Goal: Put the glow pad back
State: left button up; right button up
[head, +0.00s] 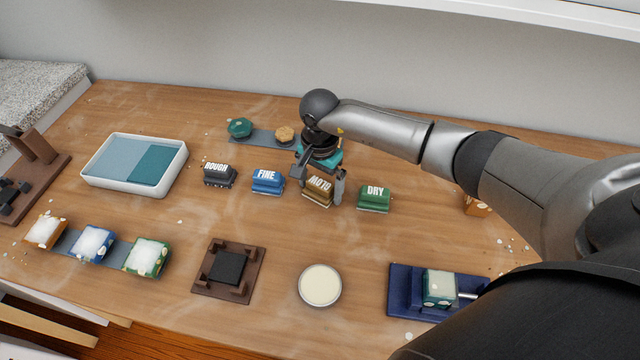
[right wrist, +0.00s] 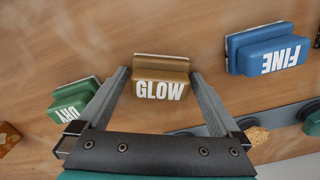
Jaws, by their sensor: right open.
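The glow pad (head: 317,196) is a brown-gold block lettered GLOW. It sits on the wooden table in the row of pads, between the blue FINE pad (head: 267,182) and the green DRY pad (head: 374,199). My right gripper (head: 319,180) is over it, with one finger on each side, and partly hides it in the head view. In the right wrist view the glow pad (right wrist: 161,78) shows between the tips of the open right gripper (right wrist: 160,82). The fingers do not appear to press on it. My left gripper is not in view.
The dark ROUGH pad (head: 219,174) stands at the row's left end. Behind the row lies a grey strip (head: 262,137) with a green and a tan piece. A white-rimmed tray (head: 183,163), brown fixture (head: 256,283), round cream dish (head: 320,286) and blue vise (head: 404,288) surround the row.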

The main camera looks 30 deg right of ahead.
aim_at(320, 182)
jog(key=shift+r, duration=0.1)
jog(key=shift+r, duration=0.25)
notch_tip(320, 182, up, 12)
jog(key=p, duration=0.1)
jog(key=shift+f+p, duration=0.2)
jog(key=shift+p, duration=0.1)
